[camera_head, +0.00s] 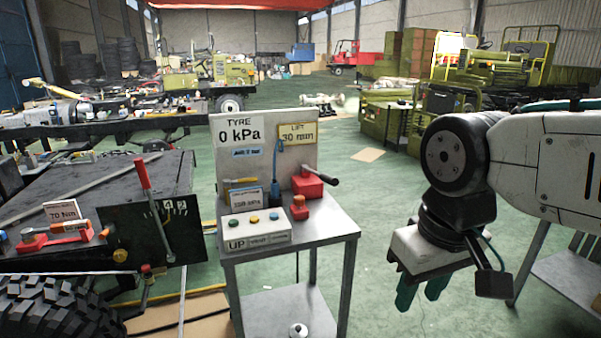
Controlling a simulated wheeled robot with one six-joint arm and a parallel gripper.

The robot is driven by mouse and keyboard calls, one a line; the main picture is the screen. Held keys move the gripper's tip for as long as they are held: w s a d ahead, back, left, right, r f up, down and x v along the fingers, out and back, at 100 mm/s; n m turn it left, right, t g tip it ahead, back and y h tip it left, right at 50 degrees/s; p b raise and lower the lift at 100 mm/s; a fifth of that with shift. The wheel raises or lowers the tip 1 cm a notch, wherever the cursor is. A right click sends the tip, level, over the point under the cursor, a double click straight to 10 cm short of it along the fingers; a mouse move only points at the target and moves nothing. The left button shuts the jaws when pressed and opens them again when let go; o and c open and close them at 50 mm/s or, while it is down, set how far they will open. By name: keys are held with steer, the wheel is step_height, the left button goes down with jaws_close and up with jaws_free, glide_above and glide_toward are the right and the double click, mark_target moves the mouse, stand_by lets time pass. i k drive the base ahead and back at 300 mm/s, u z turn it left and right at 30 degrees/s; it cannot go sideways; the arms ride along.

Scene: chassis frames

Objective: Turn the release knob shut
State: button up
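A small red knob-like part (299,208), perhaps the release knob, stands on the top of a grey metal cart (335,228). I cannot tell its turn position from here. Just behind it is a red block (307,186) with a black-gripped lever pointing right. My gripper (422,293) hangs to the right of the cart, teal fingers pointing down. The fingers are apart with nothing seen between them. It touches nothing on the cart.
A white button box (256,231) sits at the cart's front left. A back panel (229,158) carries signs reading 0 kPa and 30 mm. A dark bench (100,180) with a red lever and a large tyre (60,308) stand left.

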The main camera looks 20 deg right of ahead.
mark_target(299, 200)
steer(key=z, duration=0.5)
steer(key=i, duration=1)
steer(key=u, duration=0.5)
